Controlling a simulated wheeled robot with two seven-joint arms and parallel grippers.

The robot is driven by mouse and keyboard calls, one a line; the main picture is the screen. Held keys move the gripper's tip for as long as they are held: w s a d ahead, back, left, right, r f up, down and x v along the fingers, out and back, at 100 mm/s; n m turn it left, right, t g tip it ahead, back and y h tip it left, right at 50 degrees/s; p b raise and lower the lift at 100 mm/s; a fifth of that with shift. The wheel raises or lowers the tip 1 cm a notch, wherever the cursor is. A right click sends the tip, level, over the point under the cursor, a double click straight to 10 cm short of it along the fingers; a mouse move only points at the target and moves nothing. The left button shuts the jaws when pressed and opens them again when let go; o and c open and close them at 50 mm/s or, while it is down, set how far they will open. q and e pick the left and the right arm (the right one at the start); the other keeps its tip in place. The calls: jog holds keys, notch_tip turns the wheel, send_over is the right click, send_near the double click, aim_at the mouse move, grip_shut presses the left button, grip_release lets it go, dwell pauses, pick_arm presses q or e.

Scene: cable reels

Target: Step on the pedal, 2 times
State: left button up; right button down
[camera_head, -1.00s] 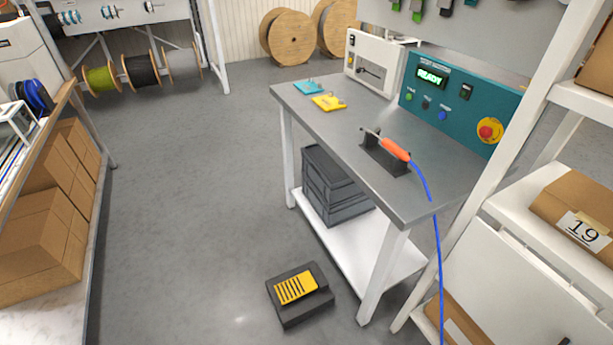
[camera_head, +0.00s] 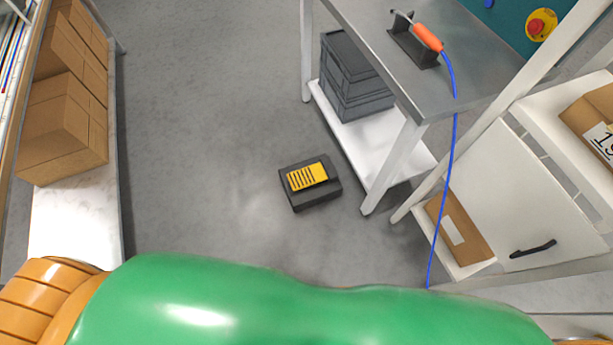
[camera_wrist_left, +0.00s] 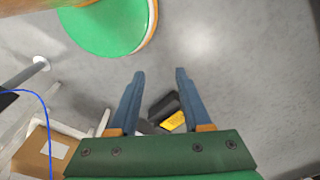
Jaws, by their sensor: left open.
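The foot pedal (camera_head: 310,184) lies on the grey floor beside the workbench leg. It has a dark base and a yellow ribbed plate with black stripes. In the left wrist view the pedal (camera_wrist_left: 172,120) shows beyond and between the fingers, partly hidden by my gripper's green body. My left gripper (camera_wrist_left: 160,72) is open and empty, with its two blue-grey fingers spread, apart from the pedal. In the head view my green arm link crosses the bottom, and no gripper is seen there. My right gripper is in neither view.
The workbench (camera_head: 395,75) stands right of the pedal, with grey crates (camera_head: 352,80) on its lower shelf. A blue cable (camera_head: 448,180) hangs down from the orange-handled tool (camera_head: 428,37). Shelving with boxes (camera_head: 462,232) is at right, cardboard boxes (camera_head: 62,128) at left. The floor between is clear.

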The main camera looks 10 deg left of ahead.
pick_arm(q)
grip_shut()
dwell(1.5)
